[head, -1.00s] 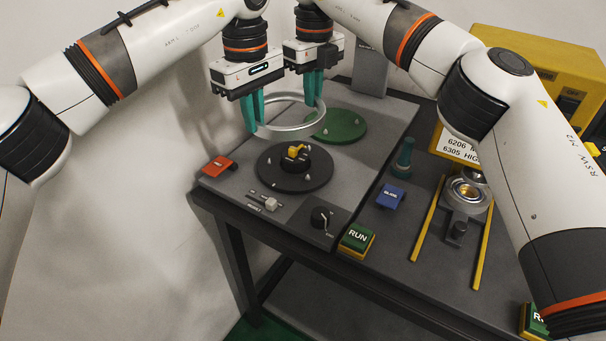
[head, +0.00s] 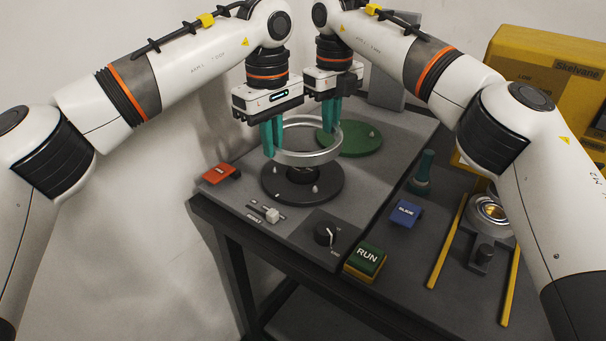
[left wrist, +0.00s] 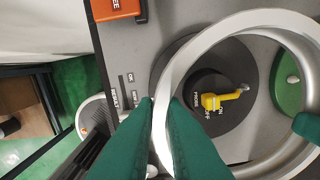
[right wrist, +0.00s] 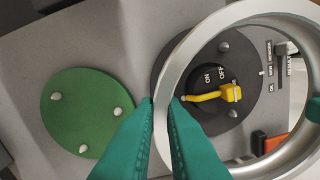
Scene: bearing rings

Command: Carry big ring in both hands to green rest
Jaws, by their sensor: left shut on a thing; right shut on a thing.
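The big silver ring (head: 307,157) is held level above the dark round disc (head: 302,186), apart from the green rest (head: 362,140). My left gripper (head: 272,150) is shut on the ring's left side. My right gripper (head: 331,136) is shut on its far right side. The ring's wall lies between the fingertips in the left wrist view (left wrist: 163,102) and the right wrist view (right wrist: 165,102). The green rest, a flat disc with small pale pegs, shows bare in the right wrist view (right wrist: 72,125).
A yellow knob handle (right wrist: 213,94) on the dark disc shows through the ring. A teal post (head: 424,172) stands right.

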